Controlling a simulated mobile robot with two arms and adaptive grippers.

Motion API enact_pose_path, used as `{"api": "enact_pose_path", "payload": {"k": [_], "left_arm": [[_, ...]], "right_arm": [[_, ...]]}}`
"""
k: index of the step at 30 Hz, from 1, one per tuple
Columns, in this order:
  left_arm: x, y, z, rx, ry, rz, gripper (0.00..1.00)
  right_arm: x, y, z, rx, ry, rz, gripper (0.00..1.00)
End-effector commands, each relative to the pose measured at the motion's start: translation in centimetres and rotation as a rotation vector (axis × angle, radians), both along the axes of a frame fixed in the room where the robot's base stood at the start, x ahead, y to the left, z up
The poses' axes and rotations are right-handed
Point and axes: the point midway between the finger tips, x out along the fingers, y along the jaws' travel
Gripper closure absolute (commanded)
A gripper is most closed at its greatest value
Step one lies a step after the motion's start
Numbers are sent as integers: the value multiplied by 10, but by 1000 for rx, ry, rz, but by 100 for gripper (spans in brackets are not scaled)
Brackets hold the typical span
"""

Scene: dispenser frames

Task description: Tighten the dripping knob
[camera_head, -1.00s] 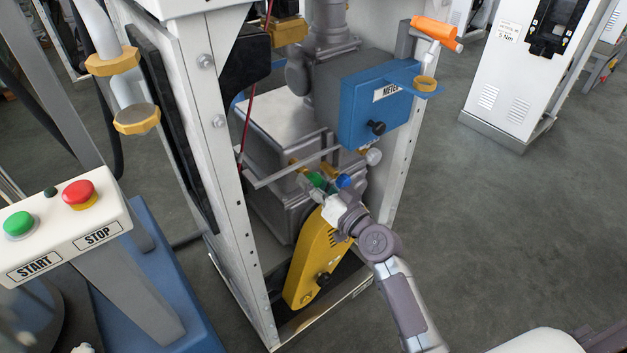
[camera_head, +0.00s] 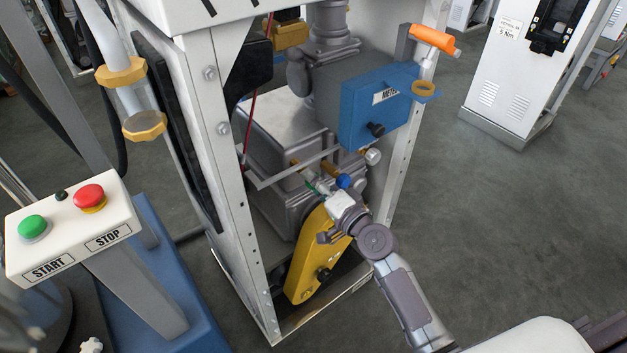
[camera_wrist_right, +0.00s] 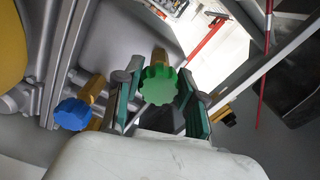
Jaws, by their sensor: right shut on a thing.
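A green knob (camera_wrist_right: 158,86) on a brass stem sits between the two green-padded fingers of my right gripper (camera_wrist_right: 158,95) in the right wrist view. The fingers are closed on its sides. In the head view my right gripper (camera_head: 319,190) reaches into the frame at the valve row and mostly covers the green knob. A blue knob (camera_wrist_right: 73,114) on a brass valve is beside it in the wrist view, and shows just right of the gripper in the head view (camera_head: 343,181). No drip can be made out. My left gripper is not in view.
The white dispenser frame has an upright post (camera_head: 222,150) left of my gripper. A blue meter box (camera_head: 362,112) is above it and a yellow cover (camera_head: 313,258) below. A START/STOP panel (camera_head: 70,228) stands at left.

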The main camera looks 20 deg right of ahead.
Motion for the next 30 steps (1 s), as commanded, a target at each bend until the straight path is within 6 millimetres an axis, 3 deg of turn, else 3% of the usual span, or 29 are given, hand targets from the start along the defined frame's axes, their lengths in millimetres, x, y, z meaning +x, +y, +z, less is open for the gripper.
{"api": "enact_pose_path", "payload": {"k": [19,20,21,24,30], "left_arm": [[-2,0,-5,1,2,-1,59],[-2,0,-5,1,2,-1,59],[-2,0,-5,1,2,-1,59],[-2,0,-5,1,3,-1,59],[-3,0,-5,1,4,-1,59]], "right_arm": [[0,-1,0,46,17,-3,95],[0,-1,0,46,17,-3,57],[0,-1,0,46,17,-2,51],[0,-1,0,46,17,-2,35],[0,0,0,46,16,-1,35]]}}
